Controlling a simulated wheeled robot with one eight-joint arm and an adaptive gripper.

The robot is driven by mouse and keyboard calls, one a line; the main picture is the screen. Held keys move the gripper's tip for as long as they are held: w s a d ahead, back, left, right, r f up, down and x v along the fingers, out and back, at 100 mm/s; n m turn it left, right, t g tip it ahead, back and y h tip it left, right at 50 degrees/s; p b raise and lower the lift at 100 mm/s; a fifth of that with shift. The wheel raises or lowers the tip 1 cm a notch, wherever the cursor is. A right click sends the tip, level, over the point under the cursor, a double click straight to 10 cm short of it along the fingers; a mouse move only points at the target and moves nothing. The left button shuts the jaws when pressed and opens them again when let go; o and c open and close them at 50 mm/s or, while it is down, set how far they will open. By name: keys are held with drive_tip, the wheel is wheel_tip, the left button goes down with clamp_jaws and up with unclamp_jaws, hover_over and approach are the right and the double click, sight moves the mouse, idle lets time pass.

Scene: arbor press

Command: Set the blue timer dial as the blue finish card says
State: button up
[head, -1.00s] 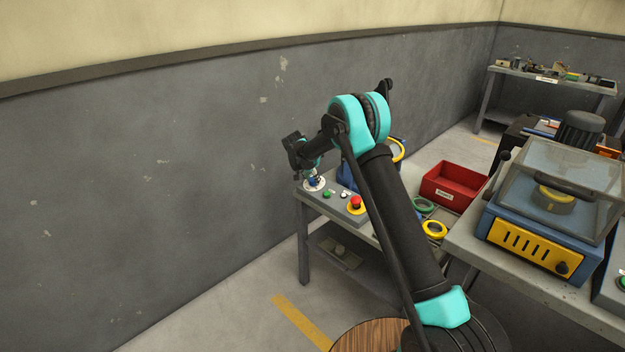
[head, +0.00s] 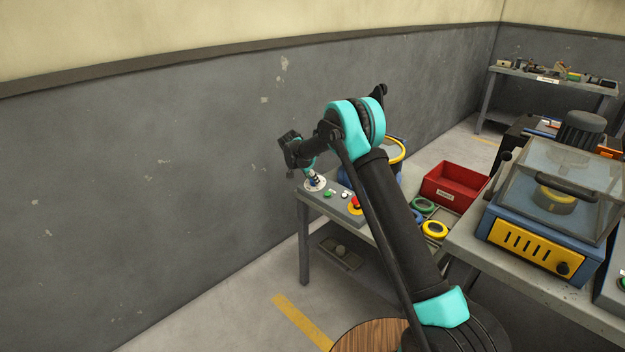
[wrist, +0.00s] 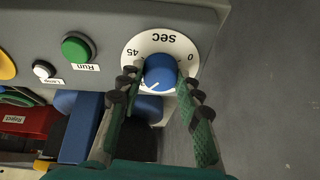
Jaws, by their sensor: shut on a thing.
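The blue timer dial (wrist: 160,72) sits on a round white scale plate (wrist: 137,48) on the grey control panel. The plate reads SEC upside down, with 45 at the left and 0 at the right; its lower part is hidden. A white pointer mark on the dial points down and slightly left in the wrist view. My gripper (wrist: 161,82) is shut on the dial, one finger at each side. In the head view my gripper (head: 312,174) is over the white plate (head: 314,187) at the panel's left end. I cannot make out a blue finish card.
Beside the dial are a green Run button (wrist: 76,47), a white button (wrist: 43,70) and a red button (head: 355,201). A red bin (head: 452,187), a green ring (head: 423,205) and a yellow ring (head: 434,229) lie right. The wall (head: 150,180) stands behind my wrist.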

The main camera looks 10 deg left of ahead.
drive_tip(key=o, duration=1.2)
drive_tip(key=shift+c, duration=0.2)
drive_tip(key=v, duration=1.2)
